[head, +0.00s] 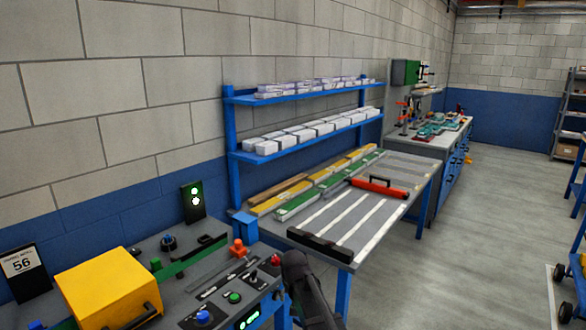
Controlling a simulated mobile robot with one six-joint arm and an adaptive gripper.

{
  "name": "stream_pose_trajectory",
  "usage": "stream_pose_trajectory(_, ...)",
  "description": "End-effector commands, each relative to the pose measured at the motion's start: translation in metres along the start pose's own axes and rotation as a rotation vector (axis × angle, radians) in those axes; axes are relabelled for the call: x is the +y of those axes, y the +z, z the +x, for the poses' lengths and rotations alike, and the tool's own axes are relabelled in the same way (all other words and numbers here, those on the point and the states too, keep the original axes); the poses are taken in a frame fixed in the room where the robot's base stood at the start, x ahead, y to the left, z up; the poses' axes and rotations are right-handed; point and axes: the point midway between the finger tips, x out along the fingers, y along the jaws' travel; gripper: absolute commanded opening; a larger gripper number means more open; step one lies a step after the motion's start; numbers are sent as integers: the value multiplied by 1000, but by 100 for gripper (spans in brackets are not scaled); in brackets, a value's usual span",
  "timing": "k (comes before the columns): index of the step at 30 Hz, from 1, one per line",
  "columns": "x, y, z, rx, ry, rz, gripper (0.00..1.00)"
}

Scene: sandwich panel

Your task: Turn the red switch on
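A grey control panel (180,316) stands at the bottom left with knobs, levers and buttons on it. A small red part (276,261) shows at its right edge; it looks like the red switch, but its setting is too small to tell. A dark part of my arm, seemingly with my gripper (292,262), rises from the bottom edge just right of this red part. It overlaps or nearly touches it in the picture; I cannot tell if they touch. The fingers cannot be made out, so neither opening nor grip shows.
A workbench (400,168) with blue shelves stands behind.

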Motion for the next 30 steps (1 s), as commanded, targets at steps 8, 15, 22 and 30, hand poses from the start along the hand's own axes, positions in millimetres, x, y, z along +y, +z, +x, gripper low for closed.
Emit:
stream_pose_trajectory(8,75,74,-39,-112,15,22,87)
stream_pose_trajectory(15,136,157,-80,-241,5,41,87)
stream_pose_trajectory(22,157,193,-97,-300,-8,50,87)
stream_pose_trajectory(30,158,195,-98,-307,-10,49,87)
